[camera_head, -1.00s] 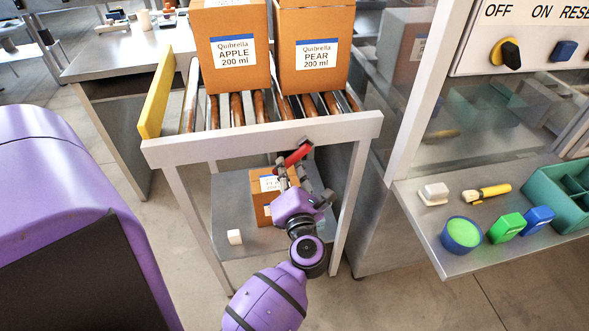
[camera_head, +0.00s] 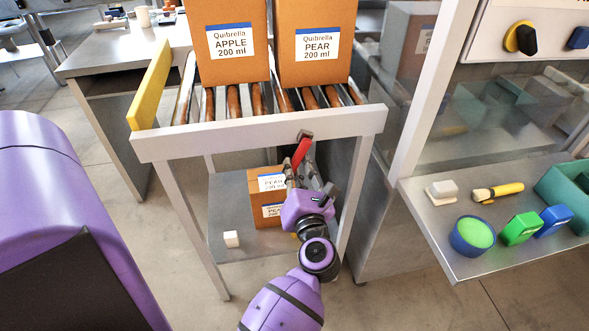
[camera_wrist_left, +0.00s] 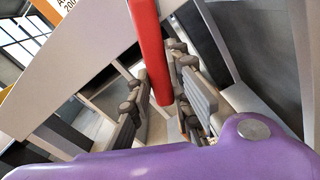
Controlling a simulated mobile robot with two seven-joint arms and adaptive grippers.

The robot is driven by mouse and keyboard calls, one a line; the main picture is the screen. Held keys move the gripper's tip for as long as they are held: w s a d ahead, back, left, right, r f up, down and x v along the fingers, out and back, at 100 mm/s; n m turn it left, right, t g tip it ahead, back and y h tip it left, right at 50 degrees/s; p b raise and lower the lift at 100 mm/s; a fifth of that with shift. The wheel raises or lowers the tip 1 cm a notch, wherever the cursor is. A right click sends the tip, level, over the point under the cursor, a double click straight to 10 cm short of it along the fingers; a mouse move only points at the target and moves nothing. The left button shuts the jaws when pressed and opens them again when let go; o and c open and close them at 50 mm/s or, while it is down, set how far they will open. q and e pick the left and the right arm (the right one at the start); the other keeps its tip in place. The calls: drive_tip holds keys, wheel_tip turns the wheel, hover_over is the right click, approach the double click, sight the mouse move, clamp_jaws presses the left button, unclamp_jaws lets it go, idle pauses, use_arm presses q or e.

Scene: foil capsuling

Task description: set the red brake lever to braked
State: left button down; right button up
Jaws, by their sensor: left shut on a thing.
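The red brake lever (camera_head: 301,152) hangs from a dark pivot on the white front rail of the roller cart, pointing steeply down and slightly left. My left gripper (camera_head: 297,174) is shut on its lower end, below the rail. In the left wrist view the red lever (camera_wrist_left: 150,48) comes down between the two grey ridged fingers of the left gripper (camera_wrist_left: 160,100). The fingers hide part of the lever's lower end in the head view. My right gripper is not in view.
Boxes marked APPLE (camera_head: 228,65) and PEAR (camera_head: 315,65) stand on the rollers (camera_head: 233,104). A yellow guard (camera_head: 150,85) lines the cart's left. Below, a shelf (camera_head: 228,195) holds PEAR cartons (camera_head: 262,215) and a white block (camera_head: 231,239). A bench (camera_head: 470,255) stands right.

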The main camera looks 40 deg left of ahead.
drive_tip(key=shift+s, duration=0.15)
use_arm(q)
drive_tip(key=c, duration=1.6)
unclamp_jaws()
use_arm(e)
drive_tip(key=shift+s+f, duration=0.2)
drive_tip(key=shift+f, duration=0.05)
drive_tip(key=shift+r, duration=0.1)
use_arm(q)
drive_tip(key=shift+s+d, duration=0.2)
drive_tip(key=v, duration=0.7)
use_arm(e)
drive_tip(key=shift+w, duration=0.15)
